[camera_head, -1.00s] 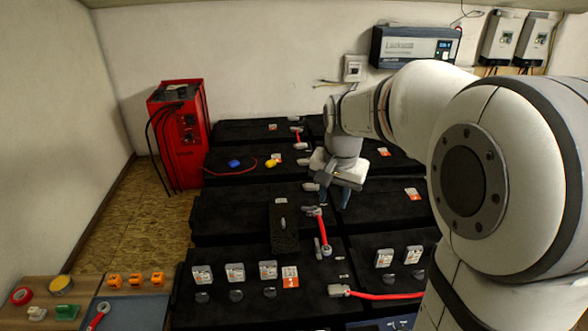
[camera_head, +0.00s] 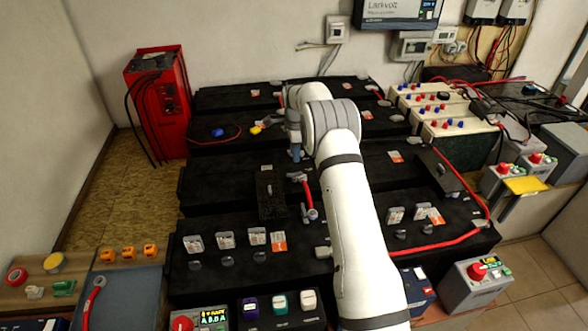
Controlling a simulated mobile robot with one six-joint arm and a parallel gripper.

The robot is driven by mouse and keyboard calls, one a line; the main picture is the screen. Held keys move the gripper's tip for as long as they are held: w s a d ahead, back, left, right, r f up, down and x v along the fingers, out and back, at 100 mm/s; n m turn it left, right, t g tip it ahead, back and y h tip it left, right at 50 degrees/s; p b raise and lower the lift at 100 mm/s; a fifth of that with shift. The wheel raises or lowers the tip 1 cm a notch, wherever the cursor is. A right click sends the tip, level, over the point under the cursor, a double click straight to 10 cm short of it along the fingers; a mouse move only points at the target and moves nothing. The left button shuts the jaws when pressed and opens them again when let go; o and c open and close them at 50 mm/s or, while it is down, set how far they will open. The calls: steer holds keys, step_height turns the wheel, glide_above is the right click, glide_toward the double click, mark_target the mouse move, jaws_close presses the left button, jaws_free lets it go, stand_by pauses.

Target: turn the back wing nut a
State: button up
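No wing nut can be picked out with certainty; the terminals near my gripper are small or covered by my arm. My gripper (camera_head: 295,152) points down over the middle black batteries, close above a grey terminal clamp (camera_head: 296,176). Its blue fingers are seen almost edge-on, so the gap between them is not clear. Whether it touches anything cannot be told. A short red cable (camera_head: 307,194) runs from this clamp to another clamp (camera_head: 310,214) on the front black battery (camera_head: 290,240).
A red charger (camera_head: 160,105) stands at the back left. A dark block (camera_head: 271,195) lies left of the red cable. Cream units (camera_head: 440,110) with red and blue knobs stand at the right. My arm covers part of the right-hand batteries.

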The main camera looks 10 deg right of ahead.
mark_target(294, 173)
steer(key=shift+w+f+m, duration=0.3)
steer(key=shift+w+f, duration=0.05)
steer(key=shift+f, duration=0.5)
step_height(294, 173, down, 8)
steer(key=shift+r+p, duration=0.1)
steer(key=shift+p, duration=0.6)
jaws_close()
steer(key=shift+a, duration=0.15)
